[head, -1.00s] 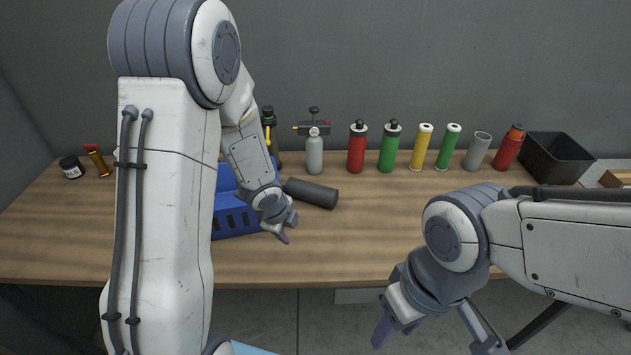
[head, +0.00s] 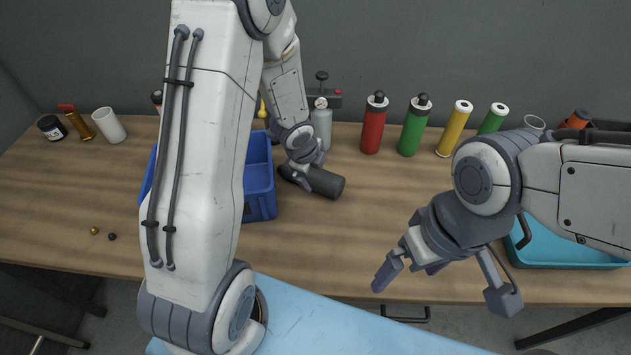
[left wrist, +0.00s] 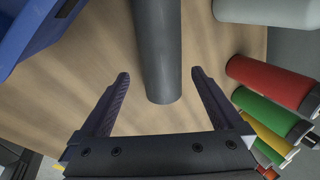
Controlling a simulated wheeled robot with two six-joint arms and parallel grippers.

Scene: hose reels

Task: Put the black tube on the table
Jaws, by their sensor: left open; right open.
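The black tube (head: 326,182) lies on its side on the wooden table (head: 345,245), just right of the blue crate. My left gripper (head: 303,178) is over the tube's left part and hides some of it. In the left wrist view the tube (left wrist: 159,50) reaches between the two open fingers of my left gripper (left wrist: 160,85), with a gap on each side. My right gripper (head: 440,285) is open and empty over the table's front edge, at the right.
A blue crate (head: 262,185) stands close to the tube's left. Red (head: 373,125), green (head: 414,127) and yellow (head: 454,130) cylinders and a grey bottle (head: 321,125) stand behind. A light-blue tray (head: 570,250) is at the right. The table's front middle is clear.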

